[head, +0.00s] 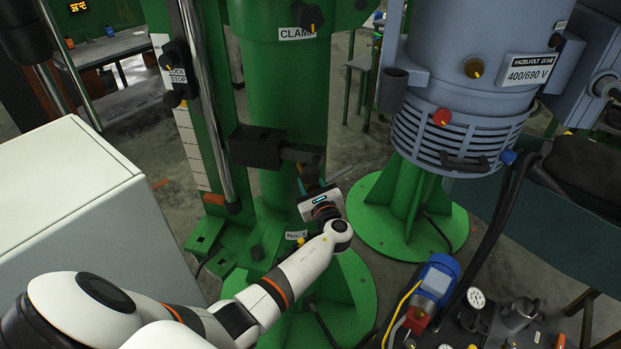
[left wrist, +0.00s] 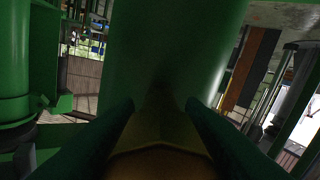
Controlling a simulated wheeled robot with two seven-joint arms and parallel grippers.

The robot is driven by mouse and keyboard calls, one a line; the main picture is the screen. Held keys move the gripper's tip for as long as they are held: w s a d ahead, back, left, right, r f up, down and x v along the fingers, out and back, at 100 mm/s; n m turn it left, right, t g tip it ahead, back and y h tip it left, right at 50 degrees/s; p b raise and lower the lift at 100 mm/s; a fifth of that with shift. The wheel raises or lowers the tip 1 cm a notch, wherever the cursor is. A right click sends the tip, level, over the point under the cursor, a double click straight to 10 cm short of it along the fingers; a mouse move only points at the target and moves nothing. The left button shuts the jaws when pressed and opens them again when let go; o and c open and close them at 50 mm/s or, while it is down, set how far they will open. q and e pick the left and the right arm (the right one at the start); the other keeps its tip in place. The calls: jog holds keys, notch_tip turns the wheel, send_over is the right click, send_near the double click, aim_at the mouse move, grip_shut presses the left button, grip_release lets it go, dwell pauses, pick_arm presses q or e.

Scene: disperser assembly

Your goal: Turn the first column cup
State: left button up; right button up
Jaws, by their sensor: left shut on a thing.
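My left gripper (head: 318,182) reaches from the lower left to the lower front of the green column (head: 288,90), below the CLAMP label. In the left wrist view, its two dark green fingers (left wrist: 160,112) stand on either side of a shadowed olive-brown part (left wrist: 160,160). I take this part to be the first column cup, and the gripper is shut on it. Its outline is unclear in that view, and it is hidden behind the gripper in the head view. The green column (left wrist: 170,45) fills the middle behind the fingers. My right gripper is not in view.
A black clamp block (head: 255,147) juts from the column just above my gripper. A grey-blue vessel (head: 455,80) on a green stand (head: 430,205) is close on the right. A white cabinet (head: 65,205) stands at the left. A blue motor and gauge (head: 476,298) are at the lower right.

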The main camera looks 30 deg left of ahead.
pick_arm(q)
jog(key=shift+m, duration=0.4)
jog(key=o, duration=1)
jog(key=b+v, duration=0.1)
jog(key=v, duration=1.1)
jog(key=shift+b, duration=0.35)
